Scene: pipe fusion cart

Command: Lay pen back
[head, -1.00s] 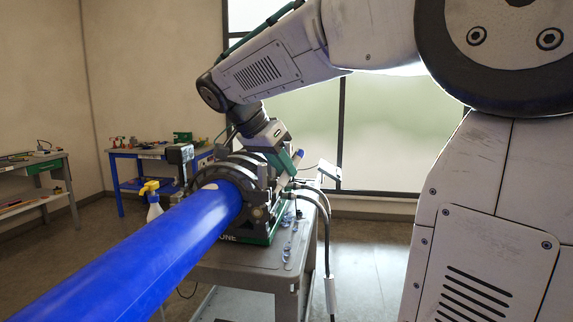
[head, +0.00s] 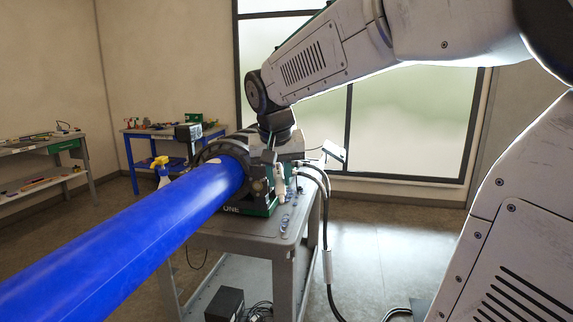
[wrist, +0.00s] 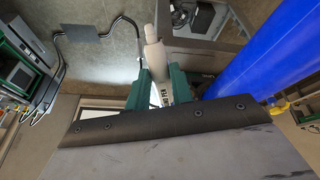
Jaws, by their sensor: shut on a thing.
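A white pen (wrist: 154,58) with dark lettering is held between the green fingers of my gripper (wrist: 158,88) in the wrist view. Its narrower end points away from my gripper. In the head view my gripper is above the right part of the cart, beside the fusion machine (head: 258,200). The pen hangs there as a pale upright shape (head: 280,181), above the cart top. My gripper's fingers are hard to make out in the head view.
A large blue pipe (head: 130,235) runs into the machine from the left front. Small items (head: 287,219) lie on the grey cart's (head: 240,240) right edge. Hoses (head: 325,215) hang at its right side. A yellow-topped spray bottle (head: 160,172) stands behind the pipe.

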